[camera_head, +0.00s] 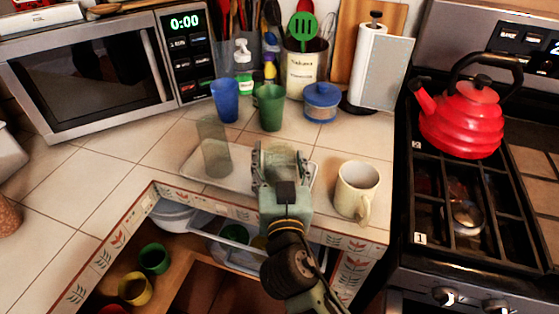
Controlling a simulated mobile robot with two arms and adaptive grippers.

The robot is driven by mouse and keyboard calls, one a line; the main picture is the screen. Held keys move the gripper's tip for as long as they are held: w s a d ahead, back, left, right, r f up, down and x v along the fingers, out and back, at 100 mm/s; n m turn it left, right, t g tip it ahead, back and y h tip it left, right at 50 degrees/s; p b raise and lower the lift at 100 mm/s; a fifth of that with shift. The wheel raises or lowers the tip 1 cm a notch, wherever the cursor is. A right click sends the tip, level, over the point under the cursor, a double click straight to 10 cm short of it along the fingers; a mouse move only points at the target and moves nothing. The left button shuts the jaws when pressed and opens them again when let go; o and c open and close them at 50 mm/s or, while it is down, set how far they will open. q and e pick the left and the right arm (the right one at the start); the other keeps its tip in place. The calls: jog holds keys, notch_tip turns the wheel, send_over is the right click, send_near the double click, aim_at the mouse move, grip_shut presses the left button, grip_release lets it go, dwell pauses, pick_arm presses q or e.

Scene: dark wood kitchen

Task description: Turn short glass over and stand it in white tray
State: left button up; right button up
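The white tray (195,176) lies on the tiled counter near its front edge. A tall clear glass (213,147) stands in the left part of the tray. My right gripper (280,158) reaches in from the front over the tray's right part, its fingers apart. Something pale and see-through, seemingly the short glass, shows faintly between the fingers. Its outline and which way up it is are unclear, and the gripper's body hides its lower part. I cannot tell whether the fingers press on it. My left gripper is not in view.
A cream mug (356,190) stands right of the tray. Behind are a blue cup (226,100), a green cup (270,107) and a blue lidded pot (322,103). A microwave (95,75) is at left, a red kettle (461,120) at right. Counter left of the tray is clear.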

jog(key=shift+o, duration=1.4)
